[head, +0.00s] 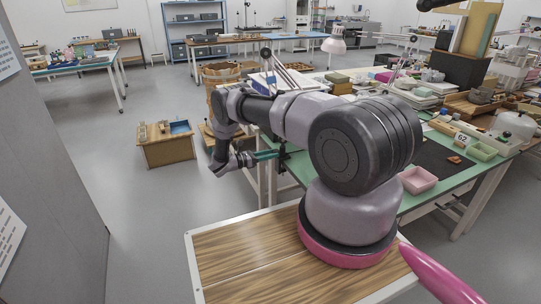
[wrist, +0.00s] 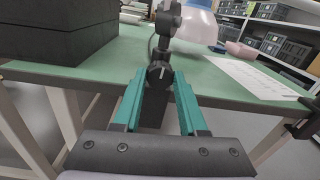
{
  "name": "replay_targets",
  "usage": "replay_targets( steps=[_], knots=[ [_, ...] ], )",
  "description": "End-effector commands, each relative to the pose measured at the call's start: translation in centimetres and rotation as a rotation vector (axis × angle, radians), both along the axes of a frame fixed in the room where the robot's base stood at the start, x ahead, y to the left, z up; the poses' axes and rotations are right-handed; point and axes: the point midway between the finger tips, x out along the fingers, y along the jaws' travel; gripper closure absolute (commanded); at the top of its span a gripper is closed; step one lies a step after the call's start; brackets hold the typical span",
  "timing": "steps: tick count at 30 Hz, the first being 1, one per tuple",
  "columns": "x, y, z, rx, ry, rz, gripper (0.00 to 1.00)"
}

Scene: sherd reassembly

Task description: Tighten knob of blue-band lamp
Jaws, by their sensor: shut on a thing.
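In the wrist view a small round dark knob (wrist: 159,72) with a pale mark on its face sits at the green table's edge, on a dark clamp (wrist: 154,112) below the lamp's post. My gripper (wrist: 160,80) has its teal fingers on either side of the knob and is shut on it. The lamp's pale shade (wrist: 197,22) hangs behind, with a blue band (wrist: 203,3) at the top of the picture. In the head view my gripper (head: 277,153) reaches the table's near left edge; the knob is too small to make out there.
In the wrist view a black box (wrist: 60,30) stands on the left of the table, with a white sheet (wrist: 258,78) and a pink bowl (wrist: 240,50) to the right.

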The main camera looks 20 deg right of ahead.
Motion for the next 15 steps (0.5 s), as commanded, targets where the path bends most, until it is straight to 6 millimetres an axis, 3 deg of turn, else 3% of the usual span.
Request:
replay_targets(
  steps=[15],
  knots=[
    [0.02, 0.17, 0.12, 0.013, -0.419, 0.004, 1.0]
  ],
)
